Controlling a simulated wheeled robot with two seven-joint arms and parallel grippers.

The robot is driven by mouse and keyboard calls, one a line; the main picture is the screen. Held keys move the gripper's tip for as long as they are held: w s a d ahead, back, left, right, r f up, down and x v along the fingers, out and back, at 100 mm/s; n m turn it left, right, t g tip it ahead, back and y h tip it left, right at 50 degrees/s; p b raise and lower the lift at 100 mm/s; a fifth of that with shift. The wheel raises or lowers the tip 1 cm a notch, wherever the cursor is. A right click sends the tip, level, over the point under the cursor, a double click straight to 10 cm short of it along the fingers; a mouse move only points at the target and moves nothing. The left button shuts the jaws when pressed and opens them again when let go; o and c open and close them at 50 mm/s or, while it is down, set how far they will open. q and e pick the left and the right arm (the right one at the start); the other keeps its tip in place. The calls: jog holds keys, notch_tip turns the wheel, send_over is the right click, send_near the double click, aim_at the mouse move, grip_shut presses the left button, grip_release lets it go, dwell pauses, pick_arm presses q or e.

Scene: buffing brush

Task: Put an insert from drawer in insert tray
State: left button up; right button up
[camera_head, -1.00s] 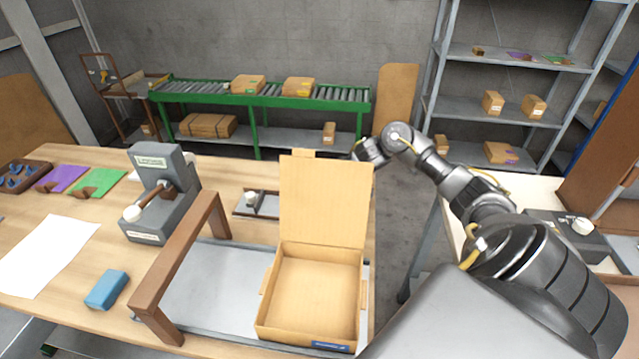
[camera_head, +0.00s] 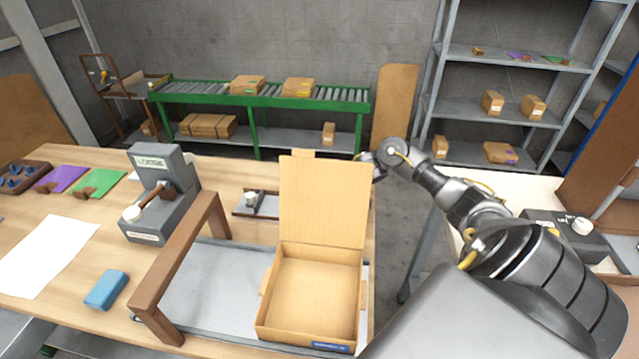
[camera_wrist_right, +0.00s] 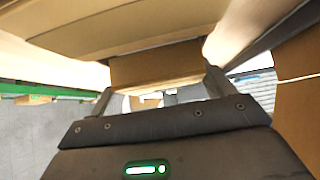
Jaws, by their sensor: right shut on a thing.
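In the head view an open cardboard box (camera_head: 310,295) stands on a grey plate at the table's right edge, its lid (camera_head: 322,200) upright. My right arm reaches behind the lid, which hides the gripper's fingers there. In the right wrist view my right gripper (camera_wrist_right: 160,88) is shut on a tan-brown piece (camera_wrist_right: 155,68). I cannot tell whether that piece is part of the box lid or a separate thing. A brown tray (camera_head: 8,190) with several blue pieces is cut off at the far left; I cannot tell if it is the insert tray. No drawer is clearly visible. My left gripper is not in view.
A wooden frame (camera_head: 180,266) stands left of the box. A grey machine (camera_head: 160,205), a blue block (camera_head: 106,289), a white sheet (camera_head: 45,255) and purple (camera_head: 62,180) and green sheets (camera_head: 98,184) are on the table. A conveyor (camera_head: 265,92) and shelves (camera_head: 515,102) stand behind.

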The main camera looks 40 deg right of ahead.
jog(key=o, duration=0.9)
jog(key=shift+s, duration=0.1)
jog(key=shift+r, duration=0.1)
jog(key=shift+r, duration=0.2)
jog(key=b+v, duration=0.1)
jog(key=v, duration=1.1)
jog(key=shift+r, duration=0.3)
